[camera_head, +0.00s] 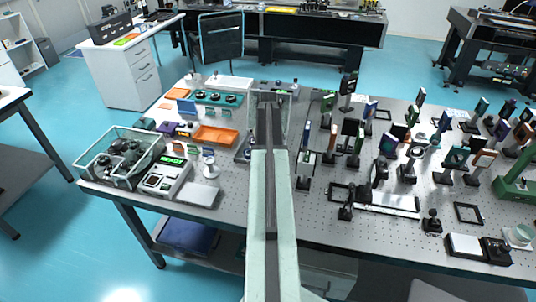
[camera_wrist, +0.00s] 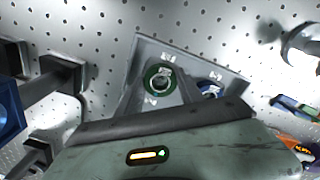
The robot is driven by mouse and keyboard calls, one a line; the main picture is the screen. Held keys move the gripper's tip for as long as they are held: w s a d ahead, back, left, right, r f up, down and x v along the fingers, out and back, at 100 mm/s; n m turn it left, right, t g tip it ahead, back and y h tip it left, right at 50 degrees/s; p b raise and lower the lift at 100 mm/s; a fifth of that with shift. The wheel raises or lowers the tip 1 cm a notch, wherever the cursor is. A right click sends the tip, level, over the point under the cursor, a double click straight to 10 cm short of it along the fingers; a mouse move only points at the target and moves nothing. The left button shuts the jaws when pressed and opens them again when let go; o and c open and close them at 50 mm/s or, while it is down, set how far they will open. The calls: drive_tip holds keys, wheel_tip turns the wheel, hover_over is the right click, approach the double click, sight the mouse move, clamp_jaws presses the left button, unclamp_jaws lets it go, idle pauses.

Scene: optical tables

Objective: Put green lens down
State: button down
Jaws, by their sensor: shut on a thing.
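The green lens (camera_wrist: 158,78), a small green ring, shows in the wrist view just beyond the front edge of my gripper (camera_wrist: 160,100). It is over or in a grey tray (camera_wrist: 225,71) with small white labels; whether it touches the tray floor I cannot tell. A blue ring (camera_wrist: 208,89) sits in the tray to its right. My gripper is shut on the green lens, with the fingertips mostly hidden. In the head view my arm reaches over the table's middle and hides the lens.
The perforated optical table (camera_head: 240,205) carries many mounted optics on the right. An orange tray (camera_head: 214,135) and a clear bin (camera_head: 119,157) stand on the left. In the wrist view, dark mounts (camera_wrist: 62,73) stand left and a round post base (camera_wrist: 302,38) stands right.

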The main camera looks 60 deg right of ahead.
drive_tip(key=c, duration=0.8)
unclamp_jaws()
drive_tip(key=shift+f, duration=0.1)
drive_tip(key=shift+o, duration=0.2)
wheel_tip(320, 180, up, 12)
drive_tip(key=p, duration=1.2)
drive_tip(key=shift+r, duration=0.2)
drive_tip(key=w+a+n, duration=0.1)
drive_tip(key=w+a, duration=0.4)
drive_tip(key=a, duration=0.5)
drive_tip(key=w+a+n, duration=0.2)
drive_tip(key=w+a, duration=0.4)
drive_tip(key=a, duration=0.4)
drive_tip(key=w+a+n, duration=0.1)
drive_tip(key=w+a, duration=0.4)
drive_tip(key=a, duration=0.4)
drive_tip(key=a+n, duration=0.3)
drive_tip(key=a, duration=2.6)
drive_tip(key=shift+n, duration=0.4)
